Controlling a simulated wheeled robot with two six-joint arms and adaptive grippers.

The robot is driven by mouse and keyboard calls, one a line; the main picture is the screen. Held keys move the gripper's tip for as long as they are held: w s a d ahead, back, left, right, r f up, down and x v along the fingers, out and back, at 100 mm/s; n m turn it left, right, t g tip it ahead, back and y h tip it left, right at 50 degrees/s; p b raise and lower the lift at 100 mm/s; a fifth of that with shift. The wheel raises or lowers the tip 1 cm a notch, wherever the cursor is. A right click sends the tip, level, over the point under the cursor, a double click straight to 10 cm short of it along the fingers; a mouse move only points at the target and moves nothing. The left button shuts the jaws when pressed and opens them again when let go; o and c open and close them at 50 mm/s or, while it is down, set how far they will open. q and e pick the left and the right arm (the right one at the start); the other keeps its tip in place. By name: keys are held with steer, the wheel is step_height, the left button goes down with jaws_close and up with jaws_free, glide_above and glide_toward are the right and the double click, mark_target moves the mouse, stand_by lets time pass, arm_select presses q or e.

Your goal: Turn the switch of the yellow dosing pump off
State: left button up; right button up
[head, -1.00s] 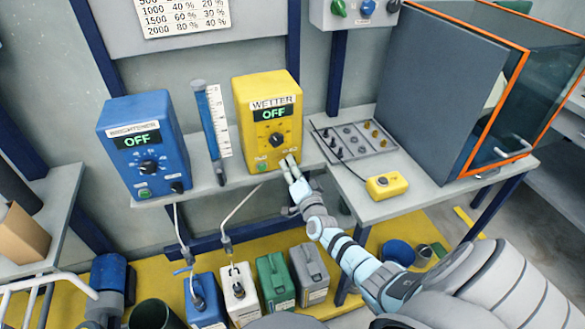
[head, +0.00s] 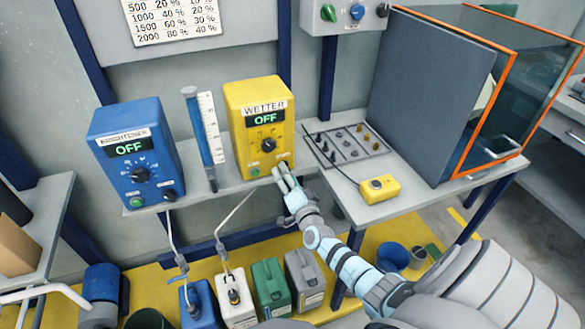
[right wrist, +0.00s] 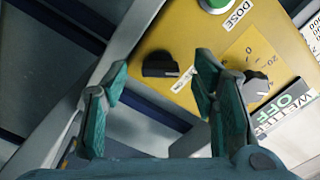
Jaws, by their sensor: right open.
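The yellow dosing pump (head: 240,98), labelled WETTER, stands on the shelf against the wall. Its display (head: 266,118) reads OFF. My right gripper (head: 284,176) is just below the pump's lower right corner. In the right wrist view its two fingers (right wrist: 162,82) are open and apart, on either side of the switch and in front of it; contact is not visible. My left gripper is not in view.
A blue pump (head: 110,160), also reading OFF, stands to the left, with a graduated tube (head: 210,128) between the pumps. A tray of small parts (head: 345,145) and a yellow box (head: 380,188) lie to the right. Canisters (head: 270,285) stand below.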

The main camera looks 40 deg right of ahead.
steer(key=v, duration=1)
steer(key=shift+s, duration=0.15)
steer(key=shift+a, duration=0.2)
